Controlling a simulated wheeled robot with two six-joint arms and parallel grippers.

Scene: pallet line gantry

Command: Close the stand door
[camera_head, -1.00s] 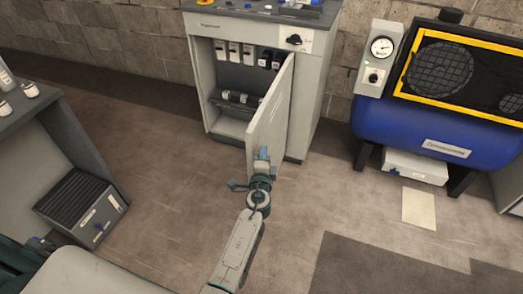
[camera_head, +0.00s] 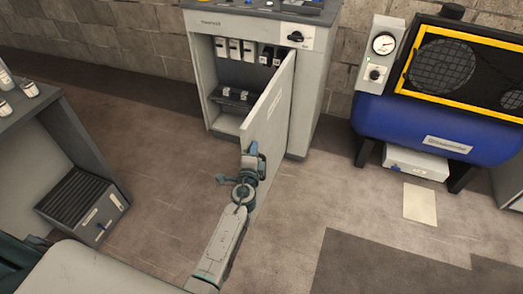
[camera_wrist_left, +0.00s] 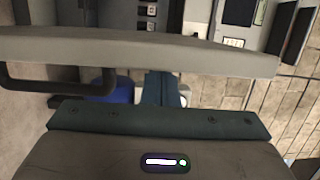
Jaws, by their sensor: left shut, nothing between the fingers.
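The stand door (camera_head: 272,122) is a pale grey panel. It stands open, hinged at the right side of the grey stand (camera_head: 309,95), with its free edge toward me. My left gripper (camera_head: 251,150) is shut and empty at the door's free end, by the handle. In the left wrist view the door (camera_wrist_left: 140,50) crosses the picture. Its dark handle (camera_wrist_left: 55,85) is at left and the closed fingers (camera_wrist_left: 163,88) are close against the panel. Exact contact cannot be told. My right gripper is not in view.
Several white and black modules and a rail (camera_head: 235,95) sit inside the stand. A blue tank (camera_head: 430,130) is at right. A grey table (camera_head: 35,110) and a dark ribbed box (camera_head: 82,206) are at left. The floor between is clear.

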